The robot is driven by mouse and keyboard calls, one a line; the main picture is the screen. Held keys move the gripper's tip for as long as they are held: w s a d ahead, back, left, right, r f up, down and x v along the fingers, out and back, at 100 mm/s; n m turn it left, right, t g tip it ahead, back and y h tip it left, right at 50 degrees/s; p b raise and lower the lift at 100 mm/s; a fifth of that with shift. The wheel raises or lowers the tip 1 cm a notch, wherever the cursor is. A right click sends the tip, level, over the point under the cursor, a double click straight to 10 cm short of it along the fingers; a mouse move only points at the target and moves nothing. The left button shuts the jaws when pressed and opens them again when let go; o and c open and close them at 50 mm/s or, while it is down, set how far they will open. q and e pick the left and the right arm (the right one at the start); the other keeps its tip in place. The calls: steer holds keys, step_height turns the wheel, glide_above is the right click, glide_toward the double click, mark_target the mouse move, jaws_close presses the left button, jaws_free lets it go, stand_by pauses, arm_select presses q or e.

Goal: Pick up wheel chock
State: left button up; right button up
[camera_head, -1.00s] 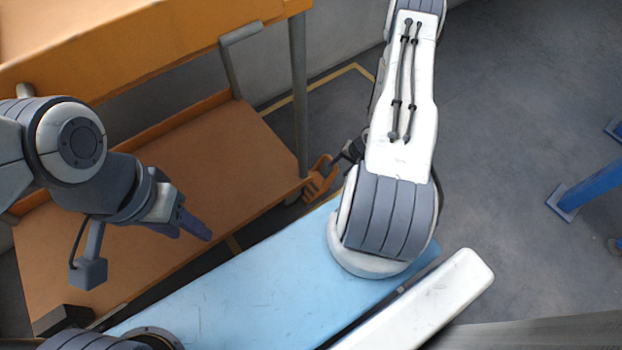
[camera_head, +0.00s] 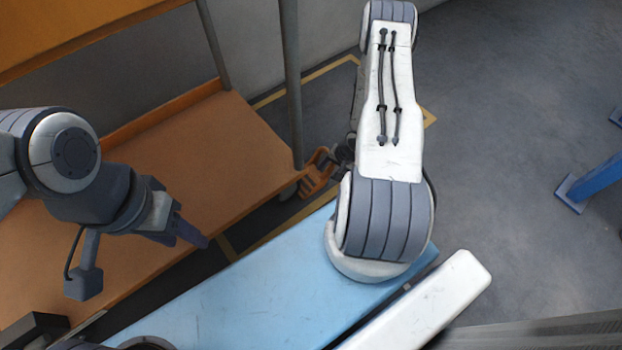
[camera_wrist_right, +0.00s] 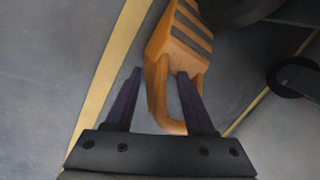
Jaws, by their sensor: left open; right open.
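The orange wheel chock (camera_head: 316,174) lies on the floor by the near corner of the orange cart, partly hidden behind my right arm in the head view. In the right wrist view the chock (camera_wrist_right: 180,50) shows dark ridges and a looped handle. My right gripper (camera_wrist_right: 160,72) is open. In that view the chock's handle appears between its two fingers, with no finger visibly shut on it; whether they touch it is unclear. My left gripper (camera_head: 200,240) is in the air over the cart's lower shelf, away from the chock.
The orange cart (camera_head: 180,160) with its metal post (camera_head: 291,80) stands beside the chock. A dark wheel (camera_wrist_right: 240,10) is close to it in the right wrist view. Yellow floor lines run nearby. A blue stand (camera_head: 590,185) is at the right; grey floor between is clear.

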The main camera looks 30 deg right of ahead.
jaws_close()
stand_by(1.3)
